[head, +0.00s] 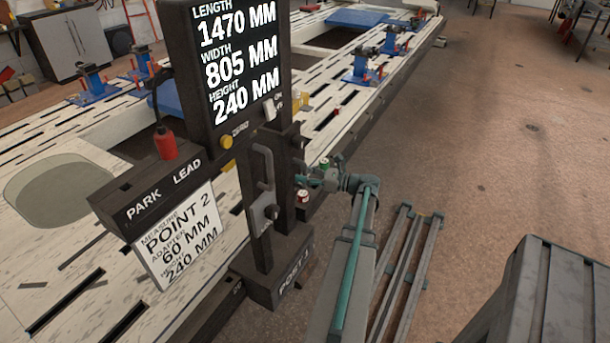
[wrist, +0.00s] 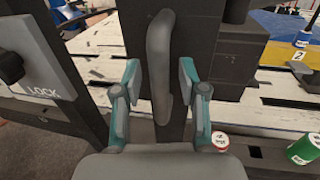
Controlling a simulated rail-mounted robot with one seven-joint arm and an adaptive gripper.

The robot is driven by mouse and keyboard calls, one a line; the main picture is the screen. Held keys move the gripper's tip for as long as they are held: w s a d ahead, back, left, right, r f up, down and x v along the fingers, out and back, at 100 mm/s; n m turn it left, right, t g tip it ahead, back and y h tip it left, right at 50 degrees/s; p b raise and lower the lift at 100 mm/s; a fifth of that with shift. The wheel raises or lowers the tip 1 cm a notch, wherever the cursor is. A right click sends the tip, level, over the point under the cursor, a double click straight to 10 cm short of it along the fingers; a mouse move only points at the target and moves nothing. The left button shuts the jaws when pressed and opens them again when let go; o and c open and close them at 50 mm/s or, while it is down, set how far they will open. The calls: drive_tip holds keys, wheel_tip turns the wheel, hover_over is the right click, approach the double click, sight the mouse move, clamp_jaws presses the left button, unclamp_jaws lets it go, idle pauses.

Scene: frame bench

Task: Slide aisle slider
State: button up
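A dark upright post with a grey bar handle stands at the bench edge; I take it to be the aisle slider. In the wrist view the handle (wrist: 160,62) runs upright between the two teal-and-grey fingers of my gripper (wrist: 160,80). The fingers are open, with a visible gap on each side of the handle. The lock plate, marked LOCK, shows at left in the wrist view (wrist: 32,72). In the head view my gripper (head: 306,181) is small and partly hidden.
A display panel (head: 235,60) rises above the post. A red-and-white can (wrist: 220,141) and a green can (wrist: 305,149) stand right of my gripper. The aisle floor (head: 480,180) is mostly clear.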

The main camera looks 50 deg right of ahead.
sight(302, 137)
clamp_jaws()
wheel_tip(302, 137, up, 15)
drive_tip(key=p, duration=1)
drive_tip(key=shift+o, duration=0.7)
unclamp_jaws()
drive_tip(key=shift+f, duration=0.1)
drive_tip(key=shift+s, duration=0.1)
